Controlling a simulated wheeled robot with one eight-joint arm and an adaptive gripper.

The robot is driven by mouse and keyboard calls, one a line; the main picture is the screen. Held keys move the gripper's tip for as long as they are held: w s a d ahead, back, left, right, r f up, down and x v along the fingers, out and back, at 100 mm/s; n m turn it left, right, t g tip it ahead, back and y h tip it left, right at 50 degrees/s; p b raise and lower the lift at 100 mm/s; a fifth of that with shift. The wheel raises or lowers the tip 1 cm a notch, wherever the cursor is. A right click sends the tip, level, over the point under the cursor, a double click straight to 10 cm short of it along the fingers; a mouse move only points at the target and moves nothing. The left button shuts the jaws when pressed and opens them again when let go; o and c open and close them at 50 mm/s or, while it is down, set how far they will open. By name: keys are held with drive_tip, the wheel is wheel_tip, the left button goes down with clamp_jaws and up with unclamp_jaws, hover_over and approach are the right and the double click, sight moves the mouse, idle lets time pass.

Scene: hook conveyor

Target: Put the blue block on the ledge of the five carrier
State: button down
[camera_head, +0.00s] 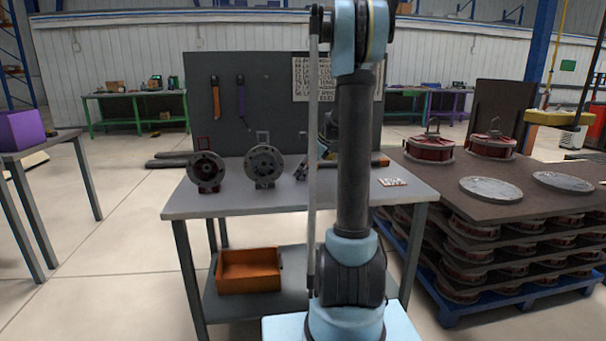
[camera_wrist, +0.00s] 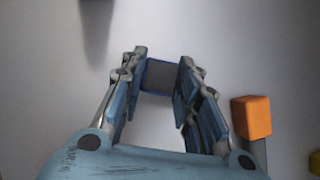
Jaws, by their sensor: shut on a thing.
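In the wrist view, my gripper (camera_wrist: 163,78) is shut on a block with a dark grey face and blue edges (camera_wrist: 159,74), which I take for the blue block. The block sits between the two fingertips, and most of its sides are hidden. I see no carrier, ledge or number five in either view.
In the head view, a workbench (camera_head: 230,202) stands ahead, a loaded pallet (camera_head: 450,314) right, and a table with a purple block (camera_head: 20,130) left. Floor lies between them.

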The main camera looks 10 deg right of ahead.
drive_tip(key=c, duration=1.2)
unclamp_jaws()
drive_tip(key=v, duration=1.1)
drive_tip(key=s+a+n+h, duration=0.1)
drive_tip(key=s+a+n, duration=0.15)
drive_tip(key=s, duration=0.35)
drive_tip(key=s+a+n, duration=0.1)
drive_tip(key=s+n, duration=0.2)
drive_tip(key=s, duration=0.3)
drive_tip(key=s+f+n+h, duration=0.2)
drive_tip(key=s+f+n, duration=0.6)
drive_tip(key=s, duration=0.5)
drive_tip(key=s+f+n+h, duration=0.3)
drive_tip(key=s+f+n, duration=0.6)
drive_tip(key=s, duration=0.5)
drive_tip(key=shift+s+a, duration=0.3)
drive_tip(key=shift+a, duration=0.2)
